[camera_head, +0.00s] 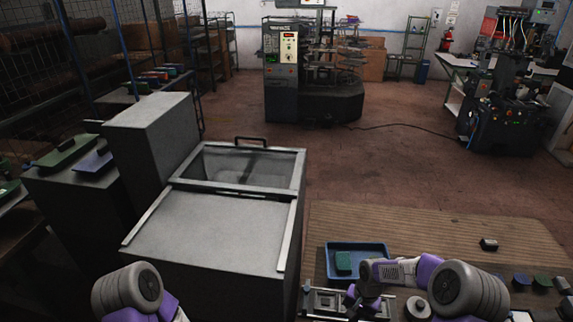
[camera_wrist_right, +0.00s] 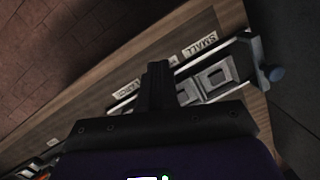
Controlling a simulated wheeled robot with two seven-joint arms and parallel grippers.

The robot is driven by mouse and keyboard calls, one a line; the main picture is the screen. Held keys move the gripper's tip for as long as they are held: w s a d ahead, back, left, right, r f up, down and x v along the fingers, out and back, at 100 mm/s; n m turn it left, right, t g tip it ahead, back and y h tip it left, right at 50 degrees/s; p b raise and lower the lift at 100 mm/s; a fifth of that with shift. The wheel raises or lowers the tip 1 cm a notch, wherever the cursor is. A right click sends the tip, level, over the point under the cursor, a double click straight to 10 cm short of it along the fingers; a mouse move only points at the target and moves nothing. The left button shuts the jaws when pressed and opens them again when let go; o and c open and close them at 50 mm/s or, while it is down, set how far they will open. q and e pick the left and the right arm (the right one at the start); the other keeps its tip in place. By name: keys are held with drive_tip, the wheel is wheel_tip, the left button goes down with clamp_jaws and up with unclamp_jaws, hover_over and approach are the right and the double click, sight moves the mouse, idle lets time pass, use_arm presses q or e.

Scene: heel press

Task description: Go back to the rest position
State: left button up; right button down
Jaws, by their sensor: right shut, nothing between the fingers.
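My right gripper (camera_head: 360,302) hangs over the metal fixture (camera_head: 322,300) at the bottom of the head view. In the right wrist view its dark fingers (camera_wrist_right: 158,78) are closed together and empty. A second label near the fingers is partly hidden. My left arm shows only as a grey and purple link at the bottom left of the head view; its gripper is out of sight.
A blue tray (camera_head: 372,247) with a green block (camera_head: 343,262) stands behind the fixture on the wooden table (camera_head: 430,228). A large grey cabinet (camera_head: 205,235) stands left of the table.

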drive_tip(key=shift+n+y, duration=0.4)
drive_tip(key=a+f, duration=0.1)
drive_tip(key=f, duration=0.1)
drive_tip(key=a+f+b, duration=0.1)
drive_tip(key=a+f, duration=0.1)
drive_tip(key=f, duration=0.1)
drive_tip(key=shift+s+a+f, duration=0.1)
drive_tip(key=shift+s+f, duration=0.2)
drive_tip(key=shift+s, duration=0.05)
drive_tip(key=shift+s+a+f+y+b, duration=0.15)
drive_tip(key=shift+s+a+f+b, duration=0.25)
drive_tip(key=shift+f, duration=0.2)
drive_tip(key=shift+s+a+f+y+b, duration=0.15)
drive_tip(key=shift+s+a+f+b, duration=0.2)
drive_tip(key=shift+f, duration=0.2)
use_arm(q)
wheel_tip(320, 180, down, 10)
drive_tip(key=w+b, duration=0.1)
drive_tip(key=b, duration=0.6)
drive_tip(key=shift+w+f, duration=0.2)
use_arm(e)
drive_tip(key=s+a+f+n, duration=0.1)
drive_tip(key=s+a+f, duration=0.2)
drive_tip(key=s+f, duration=0.2)
drive_tip(key=s+a+f+n+t+y, duration=0.1)
drive_tip(key=s+a+f, duration=0.2)
drive_tip(key=s+f, duration=0.3)
drive_tip(key=s, duration=0.4)
drive_tip(key=shift+f+n+t, duration=0.15)
drive_tip(key=shift+n+t, duration=0.15)
